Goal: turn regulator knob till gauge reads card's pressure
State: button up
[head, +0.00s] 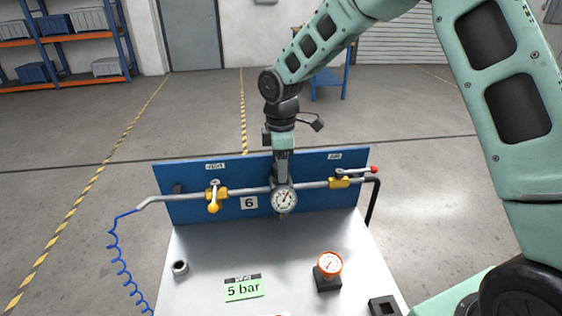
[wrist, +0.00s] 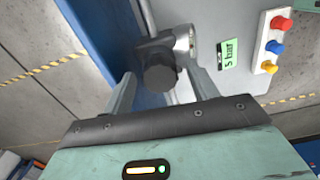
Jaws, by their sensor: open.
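The green card (head: 245,290) reading "5 bar" lies on the grey bench top; it also shows in the wrist view (wrist: 229,53). The round gauge (head: 284,198) sits mid-pipe before the blue panel. Its needle points up and right, but its numbers are too small to read. The dark regulator knob (wrist: 160,76) shows in the wrist view, on a grey body beside the pipe. In the head view my gripper and the gauge hide it. My gripper (head: 282,168) is open above the gauge. In the wrist view its fingers stand either side of the knob; contact cannot be told.
An orange-rimmed gauge (head: 328,264) stands on a black block at the bench's right. A white box (wrist: 268,42) carries red, blue and yellow buttons. A blue coiled hose (head: 122,262) hangs left.

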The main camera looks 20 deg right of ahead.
jog(key=c, duration=1)
jog(key=shift+m, duration=0.7)
jog(key=o, duration=1)
jog(key=shift+r, duration=0.15)
notch_tip(320, 180, up, 17)
jog(key=b, duration=0.3)
jog(key=shift+r, duration=0.1)
